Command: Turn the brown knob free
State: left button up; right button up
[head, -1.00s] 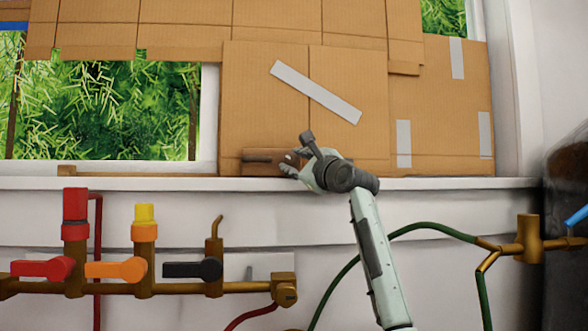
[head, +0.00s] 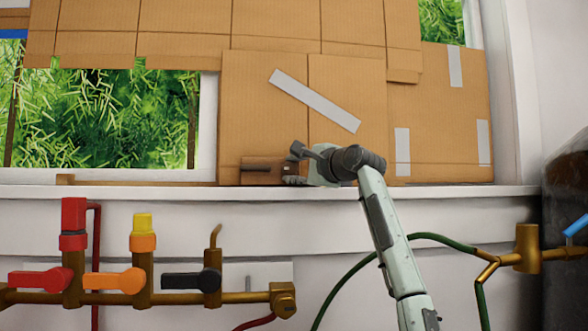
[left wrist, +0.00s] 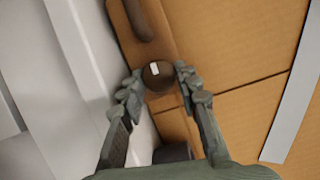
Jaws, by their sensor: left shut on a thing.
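The brown knob (left wrist: 157,76) is round and dark with a small white mark on its face. It sits on a brown wooden block (left wrist: 119,24) against the cardboard, and the block also shows in the head view (head: 250,178) just above the sill. My left gripper (left wrist: 158,88) has one finger on each side of the knob and is shut on it. In the head view my left gripper (head: 294,173) comes to the block's right end, and its fingers and wrist hide the knob there. My right gripper is not in view.
Cardboard sheets (head: 350,70) with grey tape cover the window above a white sill (head: 440,192). Below are brass pipes with a red lever (head: 40,279), an orange lever (head: 115,281) and a black lever (head: 192,280). A green hose (head: 345,277) runs behind my arm.

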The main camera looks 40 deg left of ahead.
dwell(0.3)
pick_arm(q)
jog(key=o, duration=0.9)
jog(key=shift+c, duration=0.2)
jog(key=shift+d, duration=0.1)
jog(key=v, duration=1.2)
jog(key=shift+f, duration=0.1)
